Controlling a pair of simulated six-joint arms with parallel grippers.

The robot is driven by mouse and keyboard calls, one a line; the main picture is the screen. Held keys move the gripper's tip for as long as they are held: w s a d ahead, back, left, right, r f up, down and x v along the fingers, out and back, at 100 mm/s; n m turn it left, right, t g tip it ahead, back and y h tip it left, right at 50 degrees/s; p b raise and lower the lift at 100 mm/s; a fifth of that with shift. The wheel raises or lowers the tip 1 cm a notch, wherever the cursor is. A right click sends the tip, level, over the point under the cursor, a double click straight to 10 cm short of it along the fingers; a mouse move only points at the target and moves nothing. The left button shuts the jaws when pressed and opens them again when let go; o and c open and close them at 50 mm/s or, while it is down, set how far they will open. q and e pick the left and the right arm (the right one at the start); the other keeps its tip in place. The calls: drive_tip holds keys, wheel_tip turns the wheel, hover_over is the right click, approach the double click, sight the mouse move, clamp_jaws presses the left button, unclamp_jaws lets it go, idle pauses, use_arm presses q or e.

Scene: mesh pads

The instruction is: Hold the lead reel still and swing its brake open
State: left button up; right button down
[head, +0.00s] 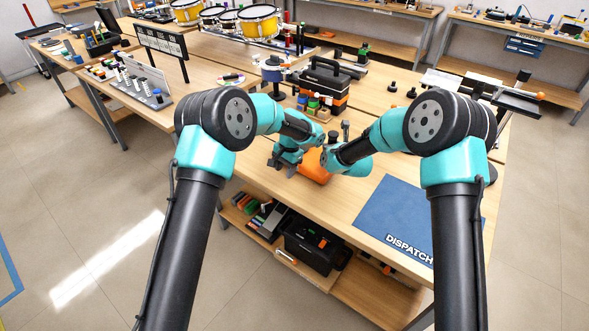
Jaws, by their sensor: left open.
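An orange object (314,172), which looks like the body of the lead reel, rests on the wooden bench between my two arms. My arm links cover much of it, and its brake cannot be made out. My left gripper (281,166) is open at the left side of the orange object, its dark fingers low over the bench top. Whether it touches the object cannot be told. My right arm reaches in from the right, its wrist over the right side of the orange object. Its fingers cannot be made out behind its own links.
A blue DISPATCH mat (395,217) lies at the front right of the bench. A black toolbox (323,84) and small coloured blocks stand behind my arms. A blue-topped stand (272,75) is left of the toolbox. A lower shelf holds a black bin (312,246).

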use_arm(q)
drive_tip(key=shift+n+t+h, duration=0.3)
drive_tip(key=shift+t+h, duration=0.3)
drive_tip(key=shift+h, duration=0.3)
drive_tip(key=w+d, duration=0.1)
drive_tip(key=w+d+r, duration=0.2)
drive_tip(key=w, duration=0.1)
drive_tip(key=shift+w+r, duration=0.1)
drive_tip(key=shift+r, duration=0.05)
use_arm(e)
drive_tip(key=shift+s+f, duration=0.15)
drive_tip(key=shift+f, duration=0.2)
use_arm(q)
drive_tip(key=shift+f, duration=2.05)
